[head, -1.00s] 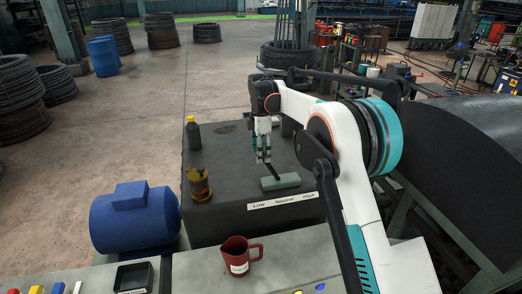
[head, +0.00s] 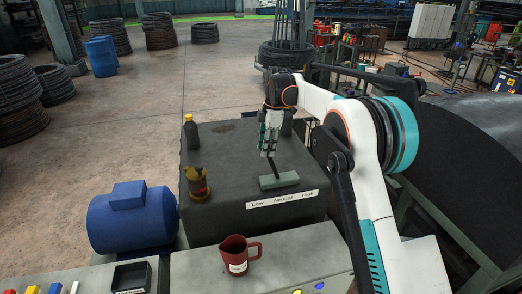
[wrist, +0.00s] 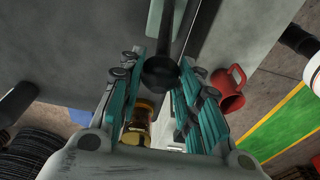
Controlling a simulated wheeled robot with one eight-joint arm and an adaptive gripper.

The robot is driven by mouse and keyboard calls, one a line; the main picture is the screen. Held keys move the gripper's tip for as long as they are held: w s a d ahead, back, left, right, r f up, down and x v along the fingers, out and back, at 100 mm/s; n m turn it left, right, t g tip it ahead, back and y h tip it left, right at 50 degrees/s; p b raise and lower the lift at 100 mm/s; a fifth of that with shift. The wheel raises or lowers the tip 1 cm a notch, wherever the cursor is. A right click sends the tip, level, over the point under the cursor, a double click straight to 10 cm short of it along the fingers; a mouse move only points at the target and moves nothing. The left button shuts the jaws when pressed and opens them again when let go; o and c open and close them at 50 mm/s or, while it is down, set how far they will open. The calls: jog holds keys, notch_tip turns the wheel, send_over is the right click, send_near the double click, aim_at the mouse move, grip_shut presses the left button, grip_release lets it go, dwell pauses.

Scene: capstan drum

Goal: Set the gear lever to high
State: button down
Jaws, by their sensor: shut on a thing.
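The gear lever (head: 275,167) is a thin dark rod rising from a grey-green base (head: 279,180) on top of the dark gearbox housing. In the head view it leans up and slightly left from its base. A white label (head: 282,200) in front reads Low, Neutral, High from left to right. My gripper (head: 268,150) is shut on the lever's top end. In the wrist view the black knob (wrist: 160,72) sits between the teal fingers of my gripper (wrist: 162,85). The fingers partly hide the knob in the head view.
A yellow-brown container (head: 197,183) and a dark bottle with yellow cap (head: 191,132) stand on the housing's left side. A red mug (head: 237,256) stands on the console in front. A blue motor (head: 133,220) is at left. The housing top around the lever is mostly clear.

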jog(key=w+d+f+b, duration=0.1)
jog(key=w+d, duration=0.1)
jog(key=d, duration=0.5)
jog(key=w+d+f+y+b, duration=0.1)
jog(key=w+d+b, duration=0.1)
jog(key=d, duration=0.5)
jog(key=shift+d, duration=0.3)
jog(key=shift+f, duration=0.1)
jog(key=c, duration=1.2)
grip_release()
jog(key=shift+d, duration=0.15)
jog(key=shift+c, duration=0.2)
jog(key=shift+o, duration=0.4)
jog(key=shift+w+d, duration=0.3)
jog(key=shift+d, duration=0.25)
jog(key=a+v, duration=0.1)
jog(key=v, duration=0.6)
jog(key=shift+d+r, duration=0.15)
jog(key=shift+r, duration=0.15)
